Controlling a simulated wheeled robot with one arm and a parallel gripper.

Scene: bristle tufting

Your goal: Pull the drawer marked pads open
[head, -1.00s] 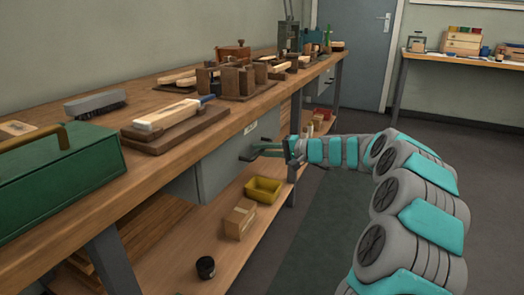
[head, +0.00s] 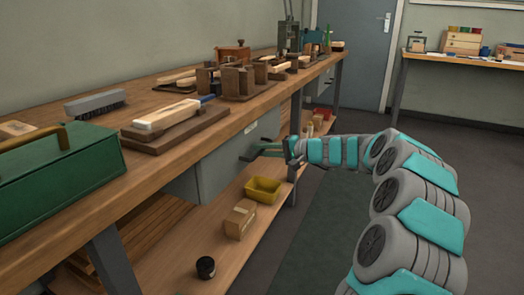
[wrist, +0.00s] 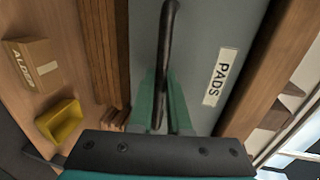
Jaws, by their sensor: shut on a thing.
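The grey drawer (head: 222,167) hangs under the workbench top. In the wrist view its front (wrist: 205,50) carries a white label reading PADS (wrist: 222,83). A dark bar handle (wrist: 167,40) stands out from that front. My gripper (wrist: 162,105) has its green fingers on either side of the handle and is shut on it. In the head view my gripper (head: 268,150) reaches the drawer front from the right. The drawer front looks flush or nearly so under the bench edge; I cannot tell any gap.
A yellow bin (head: 263,190), a cardboard box (head: 240,219) and a dark jar (head: 206,267) stand on the lower shelf. A green toolbox (head: 60,180), brushes and wooden blocks stand on the bench top. The floor right of the bench is clear.

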